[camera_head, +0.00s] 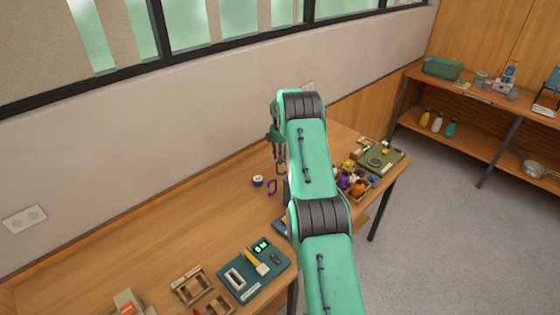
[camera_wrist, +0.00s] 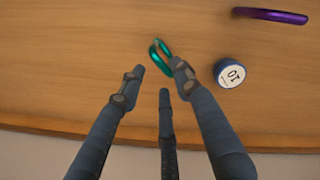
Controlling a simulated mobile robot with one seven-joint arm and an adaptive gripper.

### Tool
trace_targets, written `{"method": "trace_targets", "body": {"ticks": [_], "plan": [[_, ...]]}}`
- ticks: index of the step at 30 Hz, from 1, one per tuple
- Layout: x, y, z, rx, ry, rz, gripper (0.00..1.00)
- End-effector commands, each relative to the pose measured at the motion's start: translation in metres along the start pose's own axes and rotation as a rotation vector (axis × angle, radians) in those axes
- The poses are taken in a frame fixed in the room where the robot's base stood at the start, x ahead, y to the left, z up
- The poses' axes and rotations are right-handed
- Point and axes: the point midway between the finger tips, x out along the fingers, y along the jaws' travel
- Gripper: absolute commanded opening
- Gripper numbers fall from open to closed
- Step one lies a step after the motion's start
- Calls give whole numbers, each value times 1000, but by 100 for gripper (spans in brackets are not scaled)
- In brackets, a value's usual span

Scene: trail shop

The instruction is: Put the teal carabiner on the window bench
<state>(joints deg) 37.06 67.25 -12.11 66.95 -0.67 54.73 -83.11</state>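The teal carabiner (camera_wrist: 161,60) shows in the wrist view just beyond my fingertips, close to the right one. In the head view it is a small teal loop (camera_head: 281,168) below my gripper, partly beside my arm. My gripper (camera_wrist: 158,72) has its fingers spread, with a gap between the tips. In the head view my gripper (camera_head: 277,148) points down over the wooden bench (camera_head: 185,225), which runs along the wall under the window. I cannot tell whether a finger touches the carabiner or whether it lies flat on the wood.
A purple carabiner (camera_head: 272,187) and a dark round tin (camera_head: 257,181) with a white top marked 10 lie close by. A teal tray (camera_head: 240,288), wooden holders (camera_head: 191,286) and a crate of colourful items (camera_head: 352,184) stand further along. The bench's left middle is clear.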

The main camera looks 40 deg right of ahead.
Motion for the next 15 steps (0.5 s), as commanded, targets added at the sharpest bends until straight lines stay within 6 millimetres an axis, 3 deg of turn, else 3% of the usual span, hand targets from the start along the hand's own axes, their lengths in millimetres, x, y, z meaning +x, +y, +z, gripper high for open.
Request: {"method": "trace_targets", "body": {"ticks": [15], "plan": [[-78, 1, 0, 0, 0, 2, 33]]}}
